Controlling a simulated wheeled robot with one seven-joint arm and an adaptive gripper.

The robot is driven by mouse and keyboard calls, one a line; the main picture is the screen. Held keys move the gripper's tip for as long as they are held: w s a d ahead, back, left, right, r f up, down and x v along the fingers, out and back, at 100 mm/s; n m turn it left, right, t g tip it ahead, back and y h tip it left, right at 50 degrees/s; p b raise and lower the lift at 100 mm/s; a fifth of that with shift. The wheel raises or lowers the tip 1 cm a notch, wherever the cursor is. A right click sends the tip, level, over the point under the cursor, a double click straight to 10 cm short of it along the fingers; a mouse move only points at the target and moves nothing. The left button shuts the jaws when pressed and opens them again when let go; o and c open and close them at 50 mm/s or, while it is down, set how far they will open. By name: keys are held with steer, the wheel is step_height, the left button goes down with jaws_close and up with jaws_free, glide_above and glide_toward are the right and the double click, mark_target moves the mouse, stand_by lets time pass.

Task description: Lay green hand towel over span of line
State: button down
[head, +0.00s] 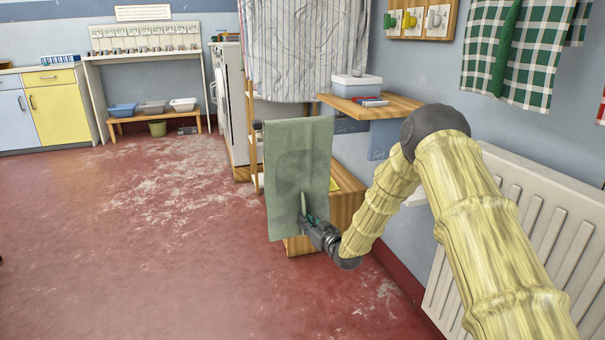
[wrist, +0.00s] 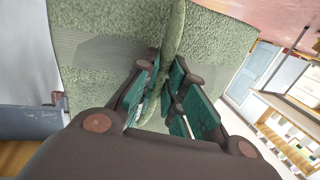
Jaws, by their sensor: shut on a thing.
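The green hand towel (head: 292,165) hangs flat and upright in the middle of the head view. Its top edge is level with a small dark bar end (head: 258,125) that shows at its left; what bears the towel there is hidden. My gripper (head: 308,220) is at the towel's lower part, with its fingers shut on a pinched fold. In the wrist view the fold of the towel (wrist: 90,58) runs between the green finger pads of my gripper (wrist: 160,90). I cannot make out a line behind the towel.
A white radiator (head: 550,225) is at the right, below checked cloths (head: 535,60). The red floor (head: 150,240) at the left is clear.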

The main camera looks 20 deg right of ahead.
mark_target(300, 152)
steer(key=shift+r+p, duration=8.55)
steer(key=shift+r, duration=3.9)
step_height(300, 152, up, 20)
steer(key=p, duration=1.2)
steer(key=shift+f, duration=0.1)
steer(key=s+p, duration=0.1)
steer(key=s, duration=0.7)
steer(key=shift+d, duration=0.25)
